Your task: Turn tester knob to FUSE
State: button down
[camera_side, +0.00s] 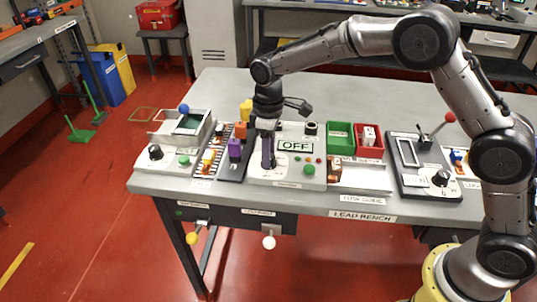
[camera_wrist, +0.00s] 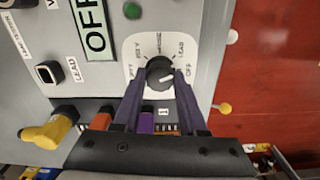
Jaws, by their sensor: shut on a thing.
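The tester (camera_side: 312,172) is a pale box on the bench with a display (camera_side: 295,146) reading OFF. The display also shows in the wrist view (camera_wrist: 94,25). The tester's knob (camera_wrist: 160,70) is dark and round on a white dial (camera_wrist: 186,42). The dial has several labels around the knob, among them LEAD and OFF; one at the top seems to read FUSE. A light mark shows on the knob. My gripper (camera_wrist: 160,75) has its two purple-grey fingers on either side of the knob and is shut on it. In the side view my gripper (camera_side: 268,163) hides the knob.
A green button (camera_side: 309,169) and small lamps sit right of my gripper on the tester. A strip with purple and orange blocks (camera_side: 235,149) stands close on the left. Green (camera_side: 340,134) and red bins stand to the right. The bench's front edge is near.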

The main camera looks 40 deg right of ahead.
jog(key=shift+n, duration=0.5)
jog(key=n, duration=0.5)
jog(key=shift+n, duration=0.3)
jog(key=n, duration=0.5)
jog(key=shift+n, duration=0.4)
jog(key=shift+n, duration=0.4)
jog(key=c, duration=0.5)
grip_release()
